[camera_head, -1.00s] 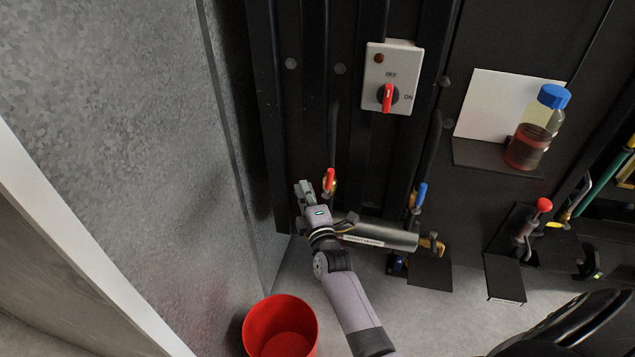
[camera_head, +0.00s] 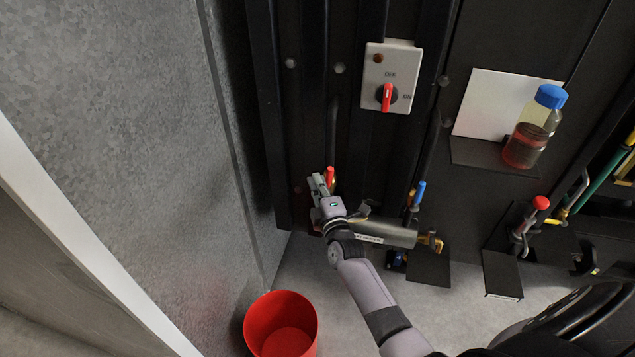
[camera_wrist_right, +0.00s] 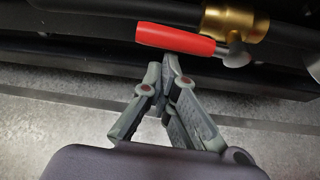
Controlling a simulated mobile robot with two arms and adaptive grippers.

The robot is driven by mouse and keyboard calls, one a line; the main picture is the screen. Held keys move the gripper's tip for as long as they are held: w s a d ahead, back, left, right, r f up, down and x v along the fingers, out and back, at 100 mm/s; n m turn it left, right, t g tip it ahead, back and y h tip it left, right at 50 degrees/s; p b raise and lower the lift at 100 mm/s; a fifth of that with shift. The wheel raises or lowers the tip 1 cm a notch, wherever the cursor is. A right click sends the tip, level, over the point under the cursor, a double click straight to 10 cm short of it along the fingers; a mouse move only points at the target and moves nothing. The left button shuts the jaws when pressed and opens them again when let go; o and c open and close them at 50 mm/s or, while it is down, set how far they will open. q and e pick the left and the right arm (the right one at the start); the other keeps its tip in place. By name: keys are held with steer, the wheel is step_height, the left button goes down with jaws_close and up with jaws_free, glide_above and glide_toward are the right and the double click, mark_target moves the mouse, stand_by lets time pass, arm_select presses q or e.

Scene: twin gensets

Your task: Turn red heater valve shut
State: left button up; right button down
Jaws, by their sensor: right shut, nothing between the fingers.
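The red heater valve handle (camera_head: 330,175) stands upright at the left end of the silver heater cylinder (camera_head: 388,232). In the right wrist view the red handle (camera_wrist_right: 175,38) lies sideways, joined to a brass valve body (camera_wrist_right: 236,20). My right gripper (camera_head: 318,184) is just left of the handle in the head view. In the wrist view its fingertips (camera_wrist_right: 170,62) are together, empty, and close to the handle's side. I cannot tell whether they touch it. My left gripper is not in view.
A blue-handled valve (camera_head: 418,194) stands at the cylinder's right end. A switch box (camera_head: 390,76) is on the panel above. A red bucket (camera_head: 281,325) stands on the floor at lower left. A blue-capped bottle (camera_head: 532,128) sits on a shelf at right.

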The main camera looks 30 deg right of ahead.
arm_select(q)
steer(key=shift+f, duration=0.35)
arm_select(e)
steer(key=shift+s+d+m, duration=0.1)
steer(key=shift+d+m, duration=0.05)
steer(key=shift+m, duration=0.15)
arm_select(q)
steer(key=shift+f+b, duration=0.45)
steer(key=shift+b, duration=0.25)
arm_select(e)
steer(key=shift+s+d+m+t, duration=0.15)
steer(key=shift+m+t, duration=0.15)
